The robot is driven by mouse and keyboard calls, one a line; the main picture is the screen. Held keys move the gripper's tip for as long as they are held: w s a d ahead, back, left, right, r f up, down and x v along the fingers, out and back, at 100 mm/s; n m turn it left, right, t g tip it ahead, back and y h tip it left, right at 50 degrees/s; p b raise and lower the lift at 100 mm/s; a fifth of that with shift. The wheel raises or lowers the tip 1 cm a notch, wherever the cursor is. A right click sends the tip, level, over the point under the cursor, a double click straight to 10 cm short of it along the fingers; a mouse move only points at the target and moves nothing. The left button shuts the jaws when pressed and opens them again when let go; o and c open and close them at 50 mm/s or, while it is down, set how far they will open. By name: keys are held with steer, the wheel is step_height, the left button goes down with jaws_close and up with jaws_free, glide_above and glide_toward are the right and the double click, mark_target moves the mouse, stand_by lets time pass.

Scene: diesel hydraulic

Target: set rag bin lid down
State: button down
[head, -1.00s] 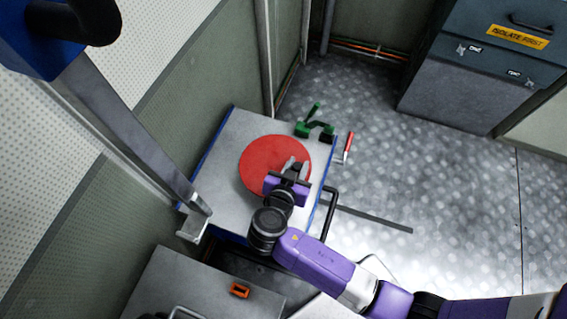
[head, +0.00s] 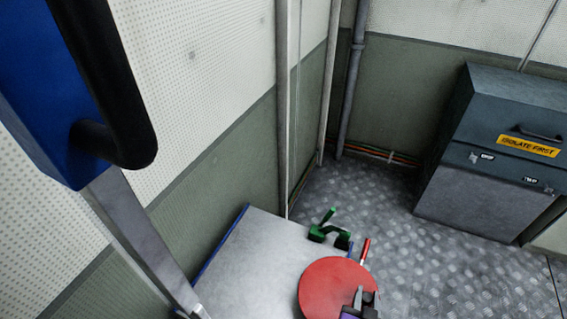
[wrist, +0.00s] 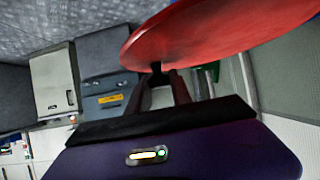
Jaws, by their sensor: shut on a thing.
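The rag bin lid is a round red disc (head: 332,288) at the bottom of the head view. My gripper (head: 364,300) is at its lower right edge, partly cut off by the frame. In the wrist view the red lid (wrist: 215,30) spans the top, and my gripper (wrist: 160,78) is shut on a small dark part beneath it. The lid appears over the grey bench top (head: 245,265); from these views I cannot tell whether it touches the top.
A green clamp-like tool (head: 328,230) and a red-handled tool (head: 364,250) are behind the lid. A grey cabinet with a yellow label (head: 490,150) stands at right. A blue unit with a black handle (head: 60,90) is close at left. Metal floor (head: 410,240) is clear between.

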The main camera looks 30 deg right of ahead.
mark_target(333, 293)
steer(key=w+a+f+n+t+y, duration=0.1)
steer(key=w+n, duration=0.1)
steer(key=w+a+f+n+t+y, duration=0.1)
steer(key=w+a+n+y, duration=0.1)
steer(key=w+a+f+n+t+y, duration=0.1)
steer(key=w+a, duration=0.1)
steer(key=shift+a+f+n+t+y, duration=0.2)
steer(key=shift+n+t+y, duration=0.1)
steer(key=shift+n, duration=0.1)
steer(key=w+a+r+n+t+y, duration=0.1)
steer(key=w+a+r+n+y, duration=0.2)
steer(key=w+a, duration=0.4)
steer(key=shift+w+a+n+y, duration=0.2)
steer(key=shift+w+n+y, duration=0.5)
steer(key=shift+n+y, duration=0.25)
